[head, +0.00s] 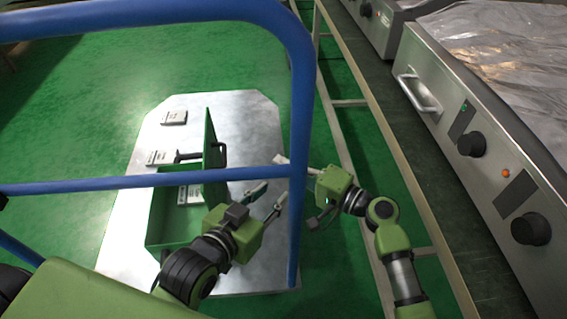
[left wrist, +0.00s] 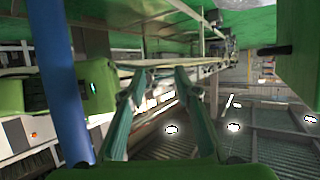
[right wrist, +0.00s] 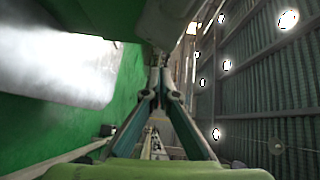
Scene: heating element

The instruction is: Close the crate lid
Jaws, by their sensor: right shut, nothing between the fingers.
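The green crate (head: 158,240) stands on the metal plate in the head view, with its top open. Its green lid (head: 210,135) stands about upright along the crate's right side. A dark handle (head: 221,153) sits on the lid's right face. My left gripper (head: 273,197) is right of the lid and apart from it, its two fingers spread and empty; they also show apart in the left wrist view (left wrist: 161,75). My right gripper (head: 281,160) is farther right, fingers pointing left toward the plate; its fingertips meet in the right wrist view (right wrist: 158,65). Part of the crate is hidden behind my left arm.
White flat boxes (head: 174,117) lie on the metal plate (head: 245,115), and others (head: 190,195) lie inside the crate. A blue rail (head: 303,100) crosses in front of the plate. Steel machines with knobs (head: 471,144) stand along the right. Green floor is clear at left.

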